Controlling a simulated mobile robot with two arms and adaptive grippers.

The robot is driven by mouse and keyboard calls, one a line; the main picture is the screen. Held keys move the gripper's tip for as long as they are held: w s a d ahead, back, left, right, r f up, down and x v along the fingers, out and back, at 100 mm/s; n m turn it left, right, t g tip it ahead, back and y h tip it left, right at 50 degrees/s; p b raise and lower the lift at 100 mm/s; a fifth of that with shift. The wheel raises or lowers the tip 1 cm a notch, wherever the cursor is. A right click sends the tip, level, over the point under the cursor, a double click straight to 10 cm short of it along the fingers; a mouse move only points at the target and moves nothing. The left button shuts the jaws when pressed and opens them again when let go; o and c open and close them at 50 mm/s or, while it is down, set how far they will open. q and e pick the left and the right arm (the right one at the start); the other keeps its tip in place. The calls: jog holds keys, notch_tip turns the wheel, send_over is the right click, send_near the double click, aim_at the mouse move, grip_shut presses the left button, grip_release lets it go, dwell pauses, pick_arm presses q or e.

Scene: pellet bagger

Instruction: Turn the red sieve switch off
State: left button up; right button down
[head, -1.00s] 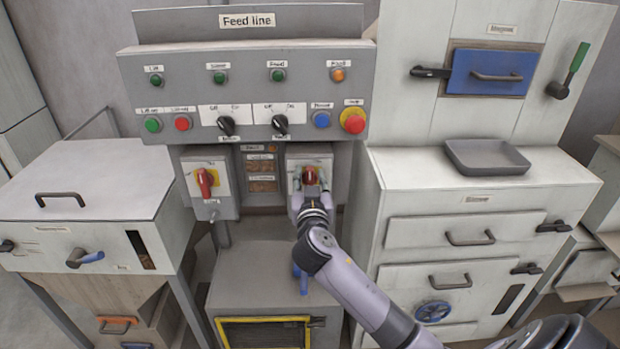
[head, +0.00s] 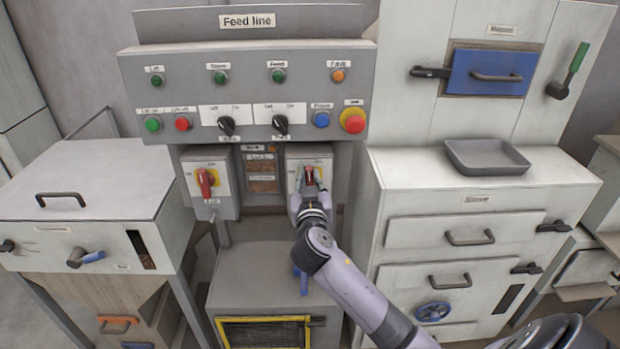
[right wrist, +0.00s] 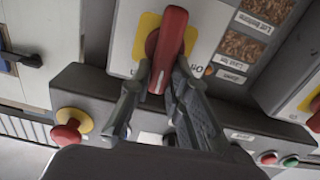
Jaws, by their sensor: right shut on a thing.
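A red rotary switch handle (head: 310,173) sits on a yellow plate on the right-hand grey box under the panel. My right gripper (head: 312,186) is in front of it, with its fingers shut on the handle. In the right wrist view the red handle (right wrist: 169,46) lies between the two fingertips (right wrist: 160,84) and is slightly tilted. The name label of this switch is hidden by my gripper. A second red switch (head: 206,182) on a yellow plate is on the left-hand box, untouched. My left gripper is not in view.
The Feed line panel (head: 240,95) with lamps, black knobs and a red mushroom button (head: 353,120) overhangs the switch boxes. A grey bin (head: 270,280) stands below. A white cabinet with a grey tray (head: 487,157) is close on the right.

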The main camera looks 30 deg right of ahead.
jog(key=shift+w+a+f+n+p, duration=0.25)
jog(key=shift+n+p, duration=0.5)
jog(key=shift+n, duration=2.1)
jog(key=shift+w+a+f+n+p, duration=0.1)
jog(key=shift+a+f+n+p, duration=0.5)
jog(key=shift+n, duration=2.2)
jog(key=shift+w+d+f+n+p, duration=0.15)
jog(key=shift+n+p, duration=0.8)
jog(key=shift+n, duration=1.9)
jog(key=shift+a, duration=0.1)
jog(key=c, duration=1.6)
grip_release()
jog(key=shift+c, duration=0.2)
jog(key=shift+o, duration=0.6)
jog(key=shift+w+f, duration=0.1)
jog(key=shift+f, duration=0.05)
